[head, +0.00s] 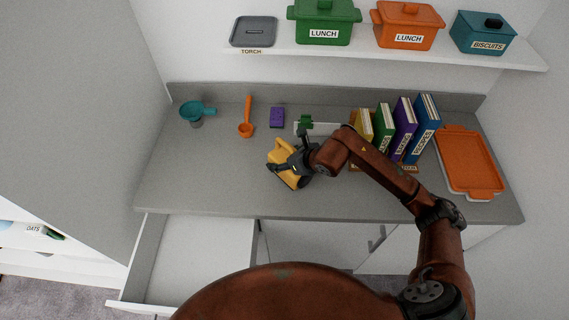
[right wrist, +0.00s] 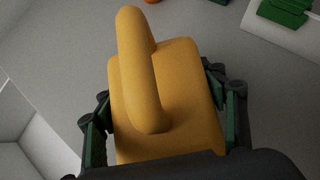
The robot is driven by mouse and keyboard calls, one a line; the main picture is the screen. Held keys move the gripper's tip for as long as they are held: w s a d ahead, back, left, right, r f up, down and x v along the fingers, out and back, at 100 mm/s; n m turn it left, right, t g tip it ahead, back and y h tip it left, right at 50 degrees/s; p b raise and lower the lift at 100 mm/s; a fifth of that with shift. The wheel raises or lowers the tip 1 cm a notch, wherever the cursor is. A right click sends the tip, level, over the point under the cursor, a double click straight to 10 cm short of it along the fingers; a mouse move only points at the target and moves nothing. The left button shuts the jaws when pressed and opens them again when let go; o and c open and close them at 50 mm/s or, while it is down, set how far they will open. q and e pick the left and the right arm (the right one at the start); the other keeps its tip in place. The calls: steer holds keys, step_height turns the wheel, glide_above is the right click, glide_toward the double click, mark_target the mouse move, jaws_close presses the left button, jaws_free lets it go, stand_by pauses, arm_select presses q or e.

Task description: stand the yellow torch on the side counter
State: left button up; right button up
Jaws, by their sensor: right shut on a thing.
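The yellow torch (head: 279,154) has a blocky body and a thick rounded handle. In the head view it is over the front middle of the grey counter (head: 220,180). My right gripper (head: 288,172) is shut on it, with the fingers on both sides of the body. In the right wrist view the torch (right wrist: 185,75) fills the middle between the dark and green fingers of the gripper (right wrist: 165,105). I cannot tell whether its underside touches the counter. My left gripper is not in view.
Behind are a teal cup (head: 192,110), an orange ladle (head: 246,128) and a purple sponge (head: 277,117). A drawer (head: 195,255) is open below. A shelf (head: 280,47) holds several containers. The counter's left front is clear.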

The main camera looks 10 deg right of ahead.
steer(key=shift+w+d+f, duration=0.1)
steer(key=shift+d+f, duration=0.1)
steer(key=shift+f, duration=0.05)
steer(key=shift+w+d+f, duration=0.1)
steer(key=shift+f, duration=1.55)
steer(key=shift+f, duration=0.1)
steer(key=o, duration=1.7)
steer(key=shift+c, duration=0.2)
steer(key=shift+d+r, duration=0.1)
steer(key=shift+r, duration=0.1)
steer(key=v, duration=1.2)
steer(key=shift+f, duration=0.15)
